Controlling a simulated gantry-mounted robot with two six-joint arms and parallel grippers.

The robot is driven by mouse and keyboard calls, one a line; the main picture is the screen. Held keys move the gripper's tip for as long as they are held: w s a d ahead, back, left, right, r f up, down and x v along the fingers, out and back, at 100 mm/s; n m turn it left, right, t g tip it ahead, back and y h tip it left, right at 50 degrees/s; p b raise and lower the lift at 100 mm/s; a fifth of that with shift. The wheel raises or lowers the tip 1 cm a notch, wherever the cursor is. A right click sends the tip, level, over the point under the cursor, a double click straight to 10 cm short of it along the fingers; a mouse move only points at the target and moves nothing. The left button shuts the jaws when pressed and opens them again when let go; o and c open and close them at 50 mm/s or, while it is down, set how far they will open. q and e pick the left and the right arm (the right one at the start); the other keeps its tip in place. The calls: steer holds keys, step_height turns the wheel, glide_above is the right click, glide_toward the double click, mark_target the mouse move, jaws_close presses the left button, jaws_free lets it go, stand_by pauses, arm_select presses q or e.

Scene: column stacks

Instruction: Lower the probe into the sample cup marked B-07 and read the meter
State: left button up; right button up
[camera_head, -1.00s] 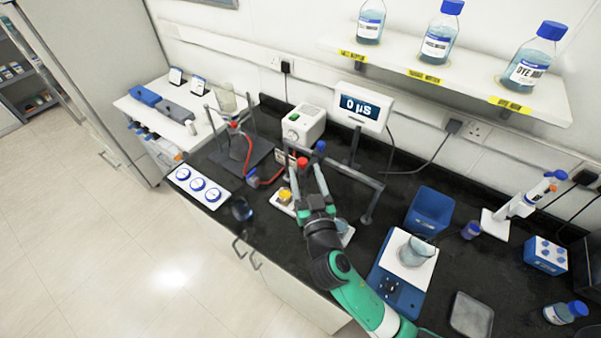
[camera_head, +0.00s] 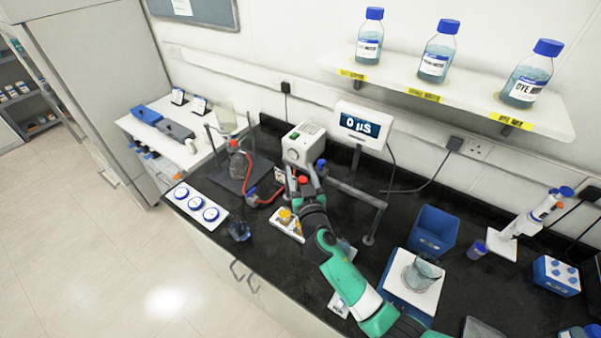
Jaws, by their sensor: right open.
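The meter (camera_head: 363,126) stands at the back and its screen reads 0 µS. A white strip (camera_head: 201,204) at the front left edge holds three round blue-rimmed cups; their markings are too small to read, so I cannot tell which is B-07. My right gripper (camera_head: 302,174) is open near the bar in front of the white box. A red-topped piece (camera_head: 303,180) shows between its fingers, and a blue-topped piece (camera_head: 320,163) is just right of it. I cannot tell which piece is the probe. My left gripper is not in view.
A clear flask (camera_head: 238,165) with red tubing stands at left. A white box (camera_head: 303,143) is behind my gripper. A blue bin (camera_head: 433,231) and a beaker (camera_head: 421,273) on a blue-based plate are at right. Bottles line the shelf above. Black counter is bare between bin and bar.

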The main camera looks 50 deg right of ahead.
steer(key=shift+w, duration=0.1)
jaws_close()
stand_by(0.3)
stand_by(1.1)
